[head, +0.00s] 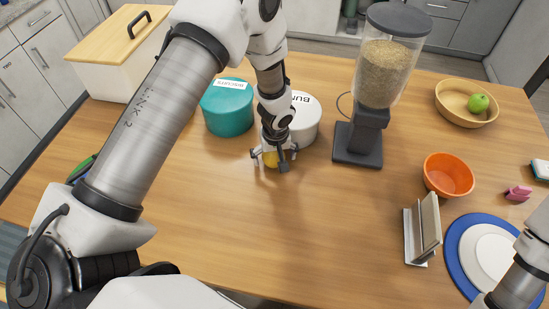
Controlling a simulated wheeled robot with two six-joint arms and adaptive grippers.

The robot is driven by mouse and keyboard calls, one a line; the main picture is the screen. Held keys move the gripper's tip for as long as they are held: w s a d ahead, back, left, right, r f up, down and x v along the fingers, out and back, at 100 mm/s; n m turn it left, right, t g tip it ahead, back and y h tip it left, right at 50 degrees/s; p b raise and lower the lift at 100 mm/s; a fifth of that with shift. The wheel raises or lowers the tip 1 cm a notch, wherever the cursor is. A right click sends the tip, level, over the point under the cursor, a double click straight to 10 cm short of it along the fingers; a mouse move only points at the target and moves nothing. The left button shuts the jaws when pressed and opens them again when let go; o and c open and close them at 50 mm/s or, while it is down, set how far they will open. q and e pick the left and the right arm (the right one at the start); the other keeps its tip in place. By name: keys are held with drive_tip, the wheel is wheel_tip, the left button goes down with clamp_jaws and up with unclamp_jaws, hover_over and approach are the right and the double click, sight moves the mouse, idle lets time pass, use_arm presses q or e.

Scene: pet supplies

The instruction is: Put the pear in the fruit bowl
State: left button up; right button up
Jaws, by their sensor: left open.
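A yellow object (270,159), likely the pear, sits on the wooden table in front of the canisters, mostly hidden by my left gripper. My left gripper (273,162) points down over it with its fingers open on either side. I cannot tell whether the fingers touch it. The fruit bowl (452,109), a shallow light-wood bowl, stands at the back right with a green apple (478,102) in it. Part of my right arm shows at the lower right edge, but its gripper is out of view.
A teal canister (227,108) and a white canister (304,121) stand close behind my left gripper. A tall grain dispenser (371,125) stands between gripper and fruit bowl. An orange bowl (448,175), white holder (424,229) and blue plate (461,260) are right. The table's front middle is clear.

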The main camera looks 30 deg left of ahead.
use_arm(q)
drive_tip(key=shift+s+a+r, duration=0.1)
drive_tip(key=shift+s+r, duration=0.05)
drive_tip(key=shift+s, duration=0.15)
drive_tip(key=c, duration=1)
drive_tip(key=shift+r, duration=0.1)
drive_tip(key=c, duration=0.5)
